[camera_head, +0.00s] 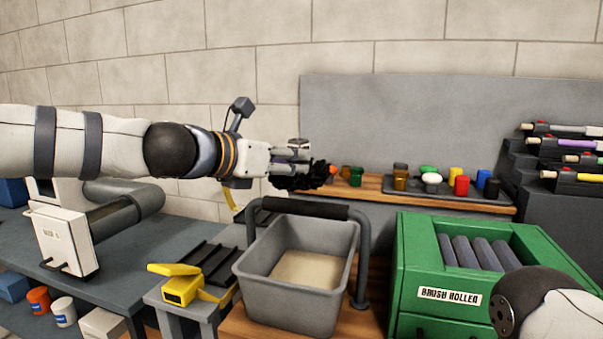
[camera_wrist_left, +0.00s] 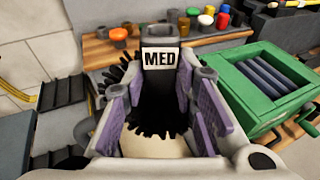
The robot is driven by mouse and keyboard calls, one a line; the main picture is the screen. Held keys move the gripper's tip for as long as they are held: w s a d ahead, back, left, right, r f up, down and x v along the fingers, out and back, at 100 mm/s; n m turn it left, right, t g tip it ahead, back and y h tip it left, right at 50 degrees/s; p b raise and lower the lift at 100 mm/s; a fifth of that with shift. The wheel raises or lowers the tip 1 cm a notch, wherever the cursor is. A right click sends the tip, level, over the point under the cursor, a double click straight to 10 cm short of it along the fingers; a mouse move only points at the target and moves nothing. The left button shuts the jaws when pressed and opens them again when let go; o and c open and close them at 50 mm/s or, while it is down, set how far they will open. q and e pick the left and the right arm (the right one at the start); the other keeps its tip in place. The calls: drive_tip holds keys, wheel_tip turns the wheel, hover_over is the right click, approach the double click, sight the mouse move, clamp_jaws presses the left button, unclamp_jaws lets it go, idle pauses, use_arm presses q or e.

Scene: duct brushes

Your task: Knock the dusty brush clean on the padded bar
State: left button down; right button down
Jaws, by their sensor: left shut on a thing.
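My left gripper (camera_head: 291,160) is shut on a brush with black bristles (camera_head: 303,179). Bristles stick out beside and below the block. The padded bar (camera_head: 304,208) is a dark sleeve on a grey frame across the pale-floored grey bin (camera_head: 340,241). In the head view, the brush appears just above the bar with a small gap; the depth between them is unclear. My right gripper is out of view; only part of that arm shows at lower right.
A green "BRUSH ROLLER" box (camera_head: 412,258) with grey rollers stands right of the bin. A yellow clamp-like tool (camera_head: 181,289) is at left. Several coloured jars stand on the wooden shelf (camera_head: 372,186) behind. A dark stepped rack (camera_head: 560,205) is at far right.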

use_arm(q)
drive_tip(key=s+a+r, duration=0.2)
drive_tip(key=s+r, duration=0.3)
drive_tip(key=s, duration=0.3)
drive_tip(key=shift+a+r, duration=0.25)
